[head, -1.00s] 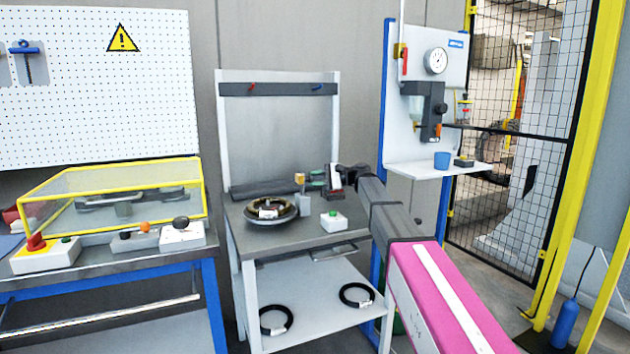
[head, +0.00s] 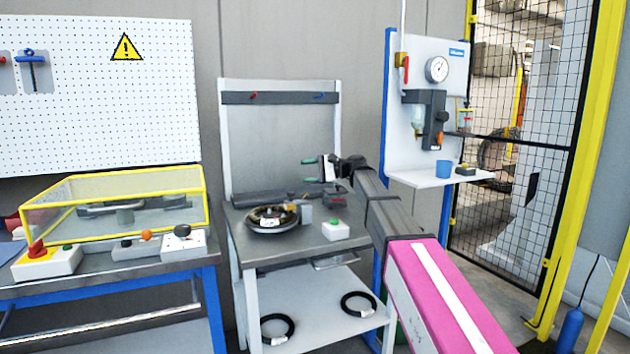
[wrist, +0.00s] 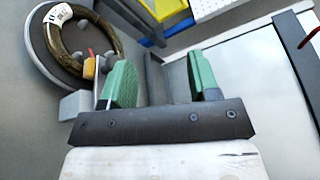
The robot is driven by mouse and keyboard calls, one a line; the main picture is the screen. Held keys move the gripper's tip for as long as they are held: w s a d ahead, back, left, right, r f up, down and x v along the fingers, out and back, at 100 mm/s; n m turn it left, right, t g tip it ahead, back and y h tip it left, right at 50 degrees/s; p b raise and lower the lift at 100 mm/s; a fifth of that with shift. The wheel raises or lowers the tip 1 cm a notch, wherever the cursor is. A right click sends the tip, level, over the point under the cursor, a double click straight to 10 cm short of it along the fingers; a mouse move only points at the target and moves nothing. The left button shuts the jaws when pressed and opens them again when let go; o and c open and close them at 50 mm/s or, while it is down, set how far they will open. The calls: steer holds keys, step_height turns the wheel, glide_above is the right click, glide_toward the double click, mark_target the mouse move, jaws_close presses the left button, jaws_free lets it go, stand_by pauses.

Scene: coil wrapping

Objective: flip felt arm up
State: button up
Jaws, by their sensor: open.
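The felt arm stands at the right edge of the coil turntable on the middle table. Its grey block (head: 306,214) shows in the head view, with its orange felt pad (head: 291,207) low beside the coil (head: 262,221). In the wrist view the pad (wrist: 90,68) is close to the brown coil ring (wrist: 58,52); I cannot tell whether they touch. The block (wrist: 75,105) is below it. My gripper (head: 309,170) is above and behind the block, open and empty. Its green fingers (wrist: 162,82) are apart; the left one partly hides the felt arm.
A white box with a green button (head: 335,230) sits at the table's front right. A dark bar (head: 262,198) lies along the back. Two black rings (head: 358,303) lie on the lower shelf. A grey rack frame (head: 226,150) rises behind the table.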

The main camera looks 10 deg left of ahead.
steer(key=s+a+r, duration=0.4)
steer(key=s, duration=0.1)
steer(key=shift+s, duration=0.4)
steer(key=shift+r, duration=0.1)
